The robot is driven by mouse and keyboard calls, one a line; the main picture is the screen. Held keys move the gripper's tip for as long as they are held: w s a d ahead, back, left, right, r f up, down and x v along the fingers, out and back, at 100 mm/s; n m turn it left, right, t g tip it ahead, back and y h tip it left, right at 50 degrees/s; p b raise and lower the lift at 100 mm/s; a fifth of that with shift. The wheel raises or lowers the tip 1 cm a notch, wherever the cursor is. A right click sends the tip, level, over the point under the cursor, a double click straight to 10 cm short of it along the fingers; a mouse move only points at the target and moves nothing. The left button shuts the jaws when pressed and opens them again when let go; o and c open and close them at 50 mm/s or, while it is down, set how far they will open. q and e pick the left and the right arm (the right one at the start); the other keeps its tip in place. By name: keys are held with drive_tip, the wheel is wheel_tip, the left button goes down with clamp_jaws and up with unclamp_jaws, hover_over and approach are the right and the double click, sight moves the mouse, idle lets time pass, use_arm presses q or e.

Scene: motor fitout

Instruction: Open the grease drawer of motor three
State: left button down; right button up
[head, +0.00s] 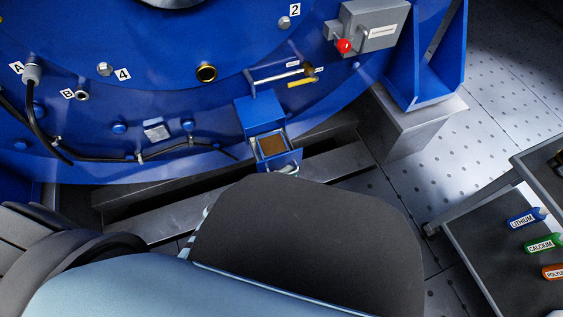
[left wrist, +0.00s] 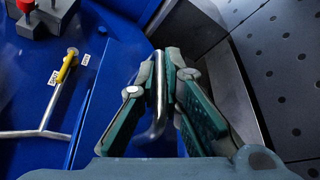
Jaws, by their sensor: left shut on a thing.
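The grease drawer (head: 289,160) sticks out of its blue housing (head: 259,115) low on the blue motor. It stands open, with brown grease (head: 271,145) visible inside. In the left wrist view, my left gripper (left wrist: 165,80) is shut on the drawer's bent metal handle (left wrist: 159,98), which runs between its green finger pads. In the head view, my dark arm link covers most of this gripper, just in front of the drawer. My right gripper is not in view.
A valve lever with a yellow grip (left wrist: 66,66) sits left of the gripper. A grey box with a red knob (head: 372,27) is on the motor at upper right. A dark cart (head: 480,235) holding labelled tubes stands at right. Perforated floor (head: 480,135) lies between.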

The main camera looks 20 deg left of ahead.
use_arm(q)
drive_tip(key=c, duration=1.7)
unclamp_jaws()
drive_tip(key=shift+a, duration=0.1)
drive_tip(key=v, duration=0.7)
drive_tip(key=shift+s+a, duration=0.1)
drive_tip(key=shift+s, duration=0.15)
